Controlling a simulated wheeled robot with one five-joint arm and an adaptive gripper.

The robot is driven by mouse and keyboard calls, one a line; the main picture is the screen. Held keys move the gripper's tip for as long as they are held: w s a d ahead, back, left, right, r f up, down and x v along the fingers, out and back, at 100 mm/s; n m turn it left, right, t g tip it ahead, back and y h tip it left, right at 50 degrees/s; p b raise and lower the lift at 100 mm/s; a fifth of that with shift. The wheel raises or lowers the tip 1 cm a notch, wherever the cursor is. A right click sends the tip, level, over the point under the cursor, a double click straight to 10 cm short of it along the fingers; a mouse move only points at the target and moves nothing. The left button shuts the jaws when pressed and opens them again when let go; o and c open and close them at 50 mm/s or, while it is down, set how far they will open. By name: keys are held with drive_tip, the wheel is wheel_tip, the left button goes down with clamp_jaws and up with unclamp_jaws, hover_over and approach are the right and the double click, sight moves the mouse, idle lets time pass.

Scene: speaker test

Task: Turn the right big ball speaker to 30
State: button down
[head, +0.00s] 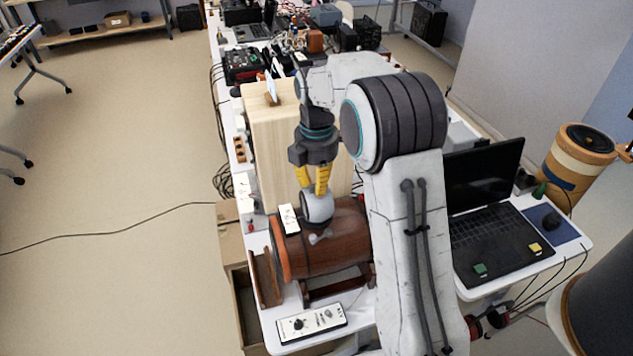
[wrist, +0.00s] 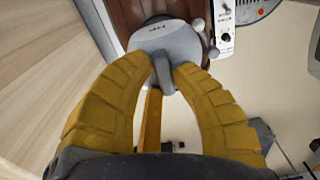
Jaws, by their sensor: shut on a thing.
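A white and grey ball-shaped device (head: 317,207) sits at the top of a brown wooden barrel (head: 325,245) with an orange end, lying on a dark stand. My gripper (head: 314,190) points down at the device, its yellow fingers at its top. In the wrist view the fingers (wrist: 164,76) close around a grey upright ridge of the device (wrist: 155,37). Small print shows on its face, too small to read. A scale or pointer setting cannot be made out. A grey lever with a rounded end sticks out beside it.
A white control panel (head: 289,219) stands left of the device, and another (head: 311,324) lies at the table's near end. A tall light wooden box (head: 270,140) is close behind my gripper. An open laptop (head: 500,235) stands right of my arm.

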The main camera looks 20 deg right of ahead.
idle(0.3)
drive_tip(key=shift+s+d+m, duration=0.1)
drive_tip(key=shift+m, duration=2.7)
drive_tip(key=c, duration=1.1)
unclamp_jaws()
drive_tip(key=shift+o, duration=0.2)
drive_tip(key=shift+r, duration=0.1)
wheel_tip(320, 180, up, 12)
